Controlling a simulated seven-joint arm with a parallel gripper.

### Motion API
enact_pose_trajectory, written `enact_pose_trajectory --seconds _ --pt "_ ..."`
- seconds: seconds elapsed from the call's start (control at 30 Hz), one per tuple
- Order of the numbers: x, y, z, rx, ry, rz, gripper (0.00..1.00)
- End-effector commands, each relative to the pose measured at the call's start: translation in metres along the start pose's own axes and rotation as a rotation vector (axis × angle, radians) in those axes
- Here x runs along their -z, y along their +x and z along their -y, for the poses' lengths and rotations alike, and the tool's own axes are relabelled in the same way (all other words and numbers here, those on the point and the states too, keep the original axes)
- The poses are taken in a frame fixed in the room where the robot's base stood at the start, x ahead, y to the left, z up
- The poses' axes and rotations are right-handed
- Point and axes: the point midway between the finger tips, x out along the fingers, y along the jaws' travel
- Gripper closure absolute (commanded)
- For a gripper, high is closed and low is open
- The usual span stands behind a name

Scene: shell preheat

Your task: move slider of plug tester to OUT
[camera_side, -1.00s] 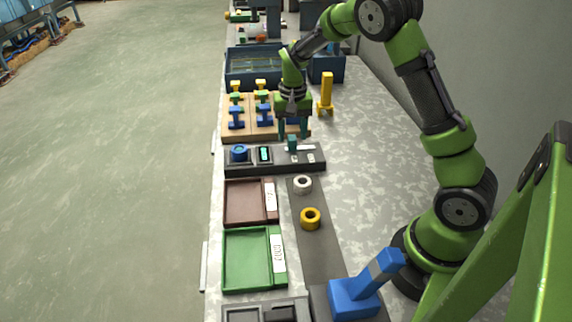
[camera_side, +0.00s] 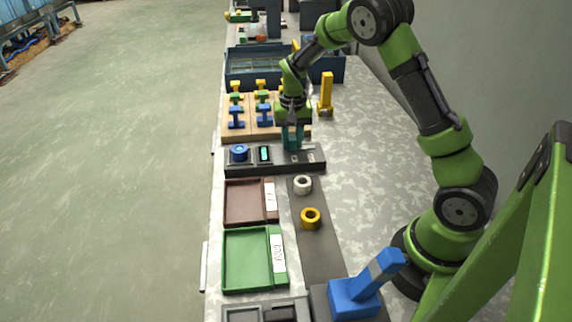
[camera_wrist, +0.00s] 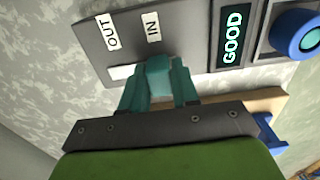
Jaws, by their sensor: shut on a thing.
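The plug tester (camera_side: 232,167) is a dark box lying across the bench, with a blue round socket (camera_side: 239,152) and a lit display. In the wrist view the display (camera_wrist: 232,36) reads GOOD. The teal slider knob (camera_wrist: 159,66) is below the IN label (camera_wrist: 153,27). The pale slot (camera_wrist: 121,72) is bare on the side of the OUT label (camera_wrist: 106,30). My gripper (camera_side: 292,142) is down at the tester; in the wrist view its teal fingers (camera_wrist: 158,84) are shut on the slider knob. The fingers hide part of the knob and slot.
A wooden rack (camera_side: 248,134) with coloured plugs stands just behind the tester, close to my gripper. A yellow upright piece (camera_side: 326,92) stands to its right. A brown tray (camera_side: 245,202), green tray (camera_side: 246,260), white ring (camera_side: 303,184) and yellow ring (camera_side: 310,218) are in front.

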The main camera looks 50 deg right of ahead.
Motion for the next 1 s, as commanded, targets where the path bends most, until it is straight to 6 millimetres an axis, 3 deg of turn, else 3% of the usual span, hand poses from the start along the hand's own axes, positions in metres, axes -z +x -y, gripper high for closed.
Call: enact_pose_trajectory --seconds 0.17,0.4,0.73,0.77,0.9,1.0 --pt "0.001 -0.001 -0.007 0.001 0.003 -0.001 1.00" --pt "0.001 -0.002 -0.045 0.001 0.004 -0.003 1.00" --pt "0.001 -0.001 -0.052 -0.003 0.003 -0.002 1.00" --pt "0.001 -0.001 -0.053 -0.004 0.003 -0.002 0.67" --pt "0.001 -0.001 -0.052 -0.003 0.003 -0.002 0.49" --pt "0.001 -0.001 -0.051 -0.002 0.002 -0.002 0.49"
